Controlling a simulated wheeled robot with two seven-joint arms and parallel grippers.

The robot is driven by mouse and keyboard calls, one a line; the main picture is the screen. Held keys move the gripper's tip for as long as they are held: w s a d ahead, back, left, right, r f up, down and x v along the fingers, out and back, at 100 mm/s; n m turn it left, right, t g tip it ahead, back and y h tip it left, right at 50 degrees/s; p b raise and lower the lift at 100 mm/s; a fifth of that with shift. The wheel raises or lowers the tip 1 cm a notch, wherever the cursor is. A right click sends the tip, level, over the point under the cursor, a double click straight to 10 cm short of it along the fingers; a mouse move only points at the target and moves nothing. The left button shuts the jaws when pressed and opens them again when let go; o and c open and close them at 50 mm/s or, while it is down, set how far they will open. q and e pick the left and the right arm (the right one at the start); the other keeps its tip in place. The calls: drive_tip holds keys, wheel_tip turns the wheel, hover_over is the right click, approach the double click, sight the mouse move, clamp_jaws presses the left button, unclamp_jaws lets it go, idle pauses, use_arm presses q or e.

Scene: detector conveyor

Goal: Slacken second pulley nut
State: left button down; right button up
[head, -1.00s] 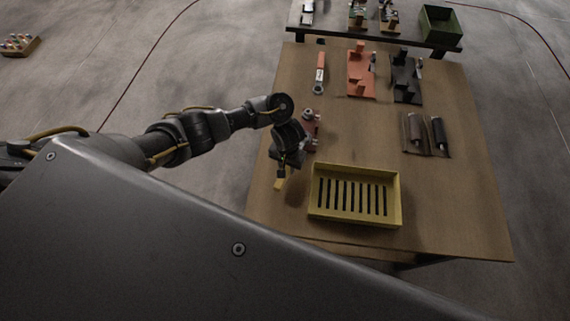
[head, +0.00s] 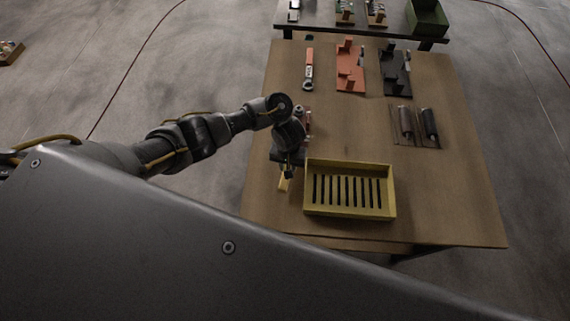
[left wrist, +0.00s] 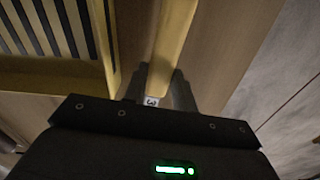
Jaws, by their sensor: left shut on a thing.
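My left gripper (head: 286,171) is shut on a yellow bar-like tool (head: 284,183) just left of the yellow slotted tray. In the left wrist view, the fingers (left wrist: 158,80) close around the yellow tool (left wrist: 170,42), with a small label reading 3 by the grip. The tool extends away from the fingers; its far end is out of frame. A small red fixture (head: 307,119) stands on the bench behind the gripper, partly hidden by my arm. No pulley nut can be made out clearly. My right gripper is not in view.
The yellow tray (head: 350,210) stands close to the gripper's right. An orange-handled tool (head: 308,66), orange fixture (head: 350,68), black fixture (head: 395,74) and two dark rollers (head: 418,123) lie farther back. The bench's right front (head: 455,205) is clear.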

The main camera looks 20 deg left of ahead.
use_arm(q)
drive_tip(key=shift+d+n, duration=0.5)
drive_tip(key=shift+d, duration=0.3)
drive_tip(key=shift+a, duration=0.2)
drive_tip(key=shift+a+m, duration=0.25)
drive_tip(key=shift+m, duration=0.05)
drive_tip(key=c, duration=1.1)
unclamp_jaws()
drive_tip(key=shift+o, duration=0.2)
